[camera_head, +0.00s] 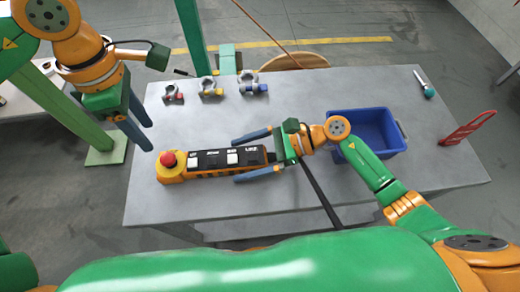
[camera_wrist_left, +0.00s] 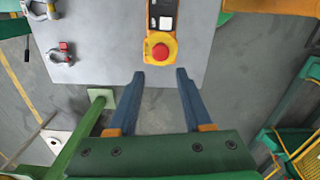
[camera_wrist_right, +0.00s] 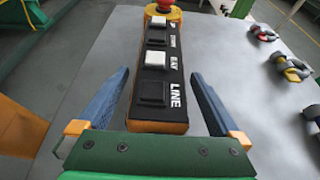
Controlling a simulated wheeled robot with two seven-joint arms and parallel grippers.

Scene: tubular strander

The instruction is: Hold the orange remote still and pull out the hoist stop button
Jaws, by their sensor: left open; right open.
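The orange remote (camera_head: 203,173) lies on the grey table, with a black face of black and white buttons. Its red stop button (camera_head: 168,159) sits on the yellow left end. My right gripper (camera_head: 252,156) is open, its fingers on either side of the remote's right end; in the right wrist view the remote (camera_wrist_right: 158,85) lies between the fingers with gaps on both sides. My left gripper (camera_head: 145,138) is open and empty, up and left of the button. In the left wrist view the stop button (camera_wrist_left: 160,51) is ahead of its fingertips (camera_wrist_left: 160,75).
A blue bin (camera_head: 366,131) stands right of the remote. Several shackles, including a yellow one (camera_head: 210,88), line the back edge. A red tag (camera_head: 467,129) and a green-handled tool (camera_head: 426,85) lie at the right. The table front (camera_head: 170,210) is clear.

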